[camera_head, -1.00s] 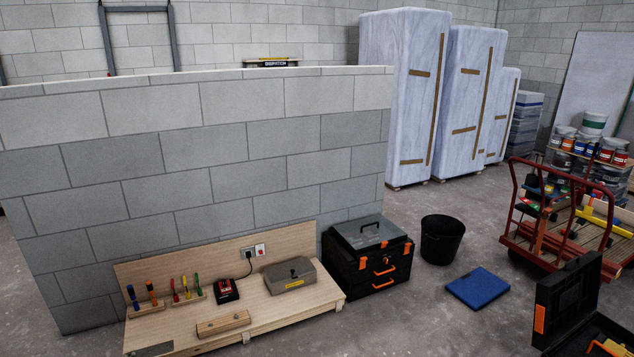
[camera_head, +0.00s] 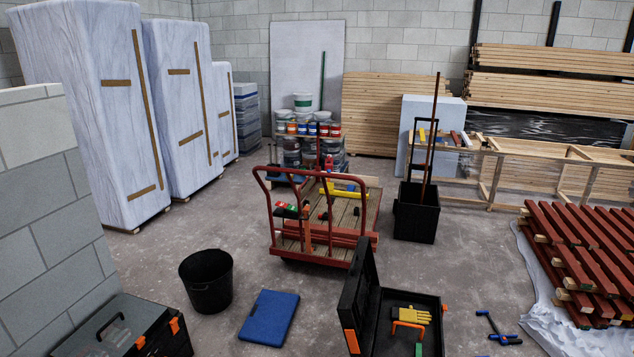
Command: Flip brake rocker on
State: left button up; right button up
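A red-framed trolley (camera_head: 318,246) with a slatted wooden deck stands in the middle of the floor, some way off. Its handle rails face me, and small red, green and black items show at its near left end, too small to identify. A yellow item (camera_head: 345,190) and red lengths lie on its deck. Neither of my grippers is in view.
A black bucket (camera_head: 207,283), a blue flat case (camera_head: 269,317) and an open black toolbox (camera_head: 400,318) stand between me and the trolley. Red battens (camera_head: 585,255) lie on a white sheet at right. Wrapped tall units (camera_head: 90,105) line the left.

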aim_at(291, 207)
jog(key=i+l, duration=0.15)
jog(key=i, duration=0.25)
jog(key=i+l, duration=0.15)
jog(key=i, duration=0.25)
jog(key=i+l+u, duration=0.1)
jog(key=i, duration=0.35)
jog(key=i+l, duration=0.25)
jog(key=i, duration=0.15)
jog(key=i+l+u, duration=0.2)
jog(key=i+j+z, duration=0.15)
jog(key=j, duration=0.2)
jog(key=i+j+z, duration=0.35)
jog(key=j, duration=0.4)
jog(key=i+j+z, duration=0.15)
jog(key=j, duration=0.3)
jog(key=i+j+z, duration=0.15)
jog(key=j, duration=0.25)
jog(key=i+j+z, duration=0.15)
jog(key=j, duration=0.3)
